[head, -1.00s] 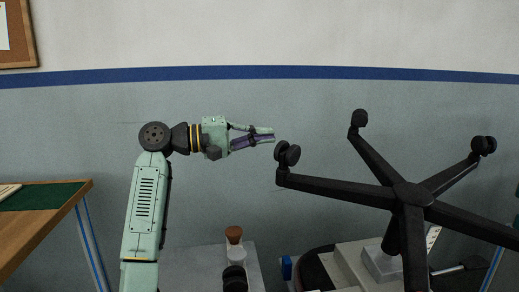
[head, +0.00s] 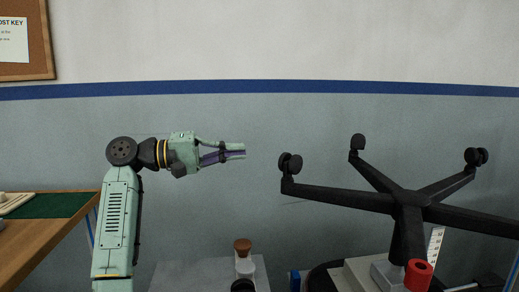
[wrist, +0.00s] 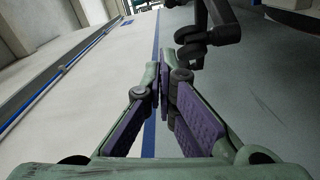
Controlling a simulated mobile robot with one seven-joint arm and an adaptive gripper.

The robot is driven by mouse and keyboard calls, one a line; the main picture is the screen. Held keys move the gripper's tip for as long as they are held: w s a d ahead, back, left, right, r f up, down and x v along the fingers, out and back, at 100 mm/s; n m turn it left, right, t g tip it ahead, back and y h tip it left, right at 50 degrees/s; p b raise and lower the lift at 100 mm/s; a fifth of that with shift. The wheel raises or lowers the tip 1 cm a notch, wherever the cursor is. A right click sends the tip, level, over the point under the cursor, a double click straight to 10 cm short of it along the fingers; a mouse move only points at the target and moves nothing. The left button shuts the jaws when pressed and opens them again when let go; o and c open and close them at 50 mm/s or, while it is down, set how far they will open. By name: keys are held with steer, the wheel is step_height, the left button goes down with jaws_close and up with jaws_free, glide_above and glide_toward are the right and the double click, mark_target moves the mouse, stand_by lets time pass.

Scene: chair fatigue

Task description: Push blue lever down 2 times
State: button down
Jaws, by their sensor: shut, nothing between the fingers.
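My gripper (head: 243,151) is shut and empty, held level in front of the grey wall, left of the upturned chair base. In the wrist view my shut gripper (wrist: 161,74) has its fingertips together, with purple pads showing. A small blue part (head: 295,281) shows at the bottom edge of the head view, beside the machine under the chair base. I cannot tell whether it is the blue lever; most of it is cut off. My gripper is well above it and to its left, touching nothing.
The black five-legged chair base (head: 408,198) with casters stands upside down at right. A red cylinder (head: 418,274) sits below its hub. A grey box top (head: 185,277) carries a brown-topped knob (head: 242,246). A wooden table (head: 40,238) is at left.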

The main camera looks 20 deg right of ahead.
steer(key=shift+w+a+f, duration=0.1)
steer(key=shift+w+a, duration=0.2)
steer(key=shift+a, duration=0.4)
steer(key=shift+w+a, duration=0.25)
steer(key=shift+a, duration=0.4)
